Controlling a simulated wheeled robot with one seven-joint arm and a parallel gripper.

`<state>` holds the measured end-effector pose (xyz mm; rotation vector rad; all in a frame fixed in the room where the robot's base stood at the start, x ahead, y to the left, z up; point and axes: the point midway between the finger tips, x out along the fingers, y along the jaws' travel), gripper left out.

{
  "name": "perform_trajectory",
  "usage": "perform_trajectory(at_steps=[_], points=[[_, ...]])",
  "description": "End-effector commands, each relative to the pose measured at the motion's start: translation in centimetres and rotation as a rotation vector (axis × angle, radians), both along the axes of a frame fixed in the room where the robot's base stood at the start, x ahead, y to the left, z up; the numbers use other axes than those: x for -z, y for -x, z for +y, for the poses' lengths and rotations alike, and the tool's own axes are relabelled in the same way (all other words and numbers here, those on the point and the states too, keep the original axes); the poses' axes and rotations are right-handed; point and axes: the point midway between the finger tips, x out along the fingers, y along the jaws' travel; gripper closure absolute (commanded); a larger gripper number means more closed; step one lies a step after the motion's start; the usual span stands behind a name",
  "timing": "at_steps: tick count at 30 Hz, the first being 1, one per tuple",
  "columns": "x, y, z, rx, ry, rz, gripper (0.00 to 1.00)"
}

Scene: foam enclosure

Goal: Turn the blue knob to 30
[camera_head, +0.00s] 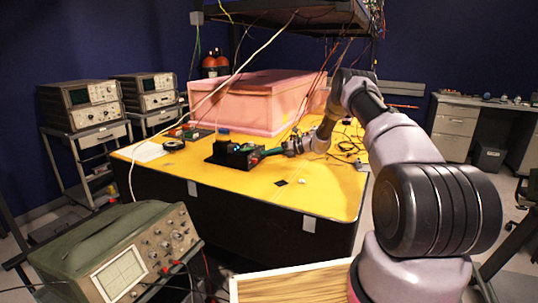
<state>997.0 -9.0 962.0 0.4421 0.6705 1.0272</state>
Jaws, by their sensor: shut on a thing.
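A small black device (230,153) stands on the yellow table top, left of my gripper. A small blue spot (223,131) shows at its upper edge; I cannot tell whether it is the blue knob. My arm reaches in from the right over the table. My gripper (262,153) is at the right side of the device, with green and red details beside its fingertips. It is shut on a small part there, which the fingers largely hide. The dial marks and the knob's angle are too small to read.
A pink foam box (265,102) stands behind the device. Loose cables (347,150) lie to the right of my gripper, and a white cable hangs across the view. The front of the yellow table (215,182) is mostly clear. A green oscilloscope (120,258) stands at the lower left.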

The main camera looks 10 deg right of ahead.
Motion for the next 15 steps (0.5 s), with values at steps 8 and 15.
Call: perform_trajectory(at_steps=[8, 15], points=[[0.23, -0.13, -0.22, 0.002, -0.110, 0.152, 1.00], [0.23, -0.19, -0.22, 0.002, -0.163, 0.224, 1.00]])
